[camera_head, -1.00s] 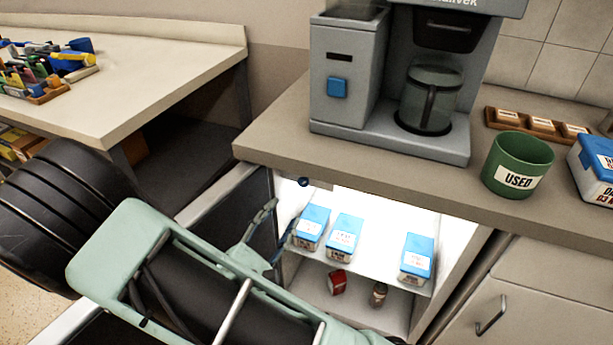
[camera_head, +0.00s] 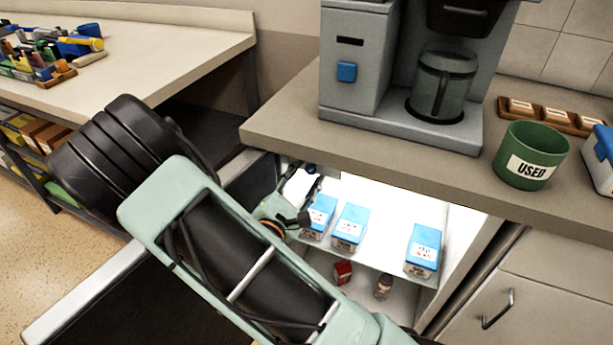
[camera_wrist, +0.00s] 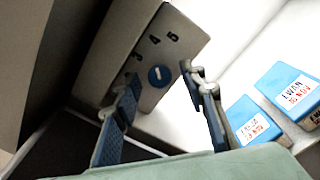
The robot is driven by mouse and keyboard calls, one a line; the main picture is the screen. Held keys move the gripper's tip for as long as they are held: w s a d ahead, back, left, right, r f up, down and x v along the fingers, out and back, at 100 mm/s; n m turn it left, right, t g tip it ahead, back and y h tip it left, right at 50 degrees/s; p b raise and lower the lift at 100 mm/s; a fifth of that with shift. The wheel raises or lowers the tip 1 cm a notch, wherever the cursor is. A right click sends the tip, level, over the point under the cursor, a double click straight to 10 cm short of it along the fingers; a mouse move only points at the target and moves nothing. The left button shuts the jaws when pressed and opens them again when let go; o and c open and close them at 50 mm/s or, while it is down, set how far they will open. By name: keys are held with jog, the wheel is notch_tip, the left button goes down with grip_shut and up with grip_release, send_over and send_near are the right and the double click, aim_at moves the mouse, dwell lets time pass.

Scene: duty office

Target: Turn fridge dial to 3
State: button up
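The fridge dial (camera_wrist: 160,76) is a round blue knob with a short white mark, on a beige panel (camera_wrist: 182,38) in the wrist view. Numerals 4 and 5 read clearly above it, and a fainter one, seemingly 3, is at upper left. The mark points roughly upward; I cannot tell exactly at which numeral. My gripper (camera_wrist: 165,92) is open, one finger on each side of the dial in this view, with no clear contact. In the head view my gripper (camera_head: 306,193) is inside the upper left of the open, lit fridge (camera_head: 385,200), largely hiding the dial.
Blue-topped cartons (camera_head: 350,228) stand on the fridge shelf close to my gripper, with a red item (camera_head: 342,271) and a small bottle (camera_head: 384,286) below. The counter (camera_head: 290,125) overhangs the fridge and carries a coffee machine (camera_head: 400,118) and a green cup (camera_head: 530,155).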

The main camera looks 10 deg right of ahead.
grip_shut()
jog(key=shift+n+p, duration=0.3)
jog(key=shift+p, duration=0.05)
jog(key=shift+r+n+p, duration=0.2)
jog(key=shift+n+p, duration=1)
jog(key=shift+p, duration=0.05)
jog(key=shift+f+n+p, duration=0.2)
jog(key=shift+n+p, duration=1.65)
jog(key=shift+n, duration=0.55)
grip_release()
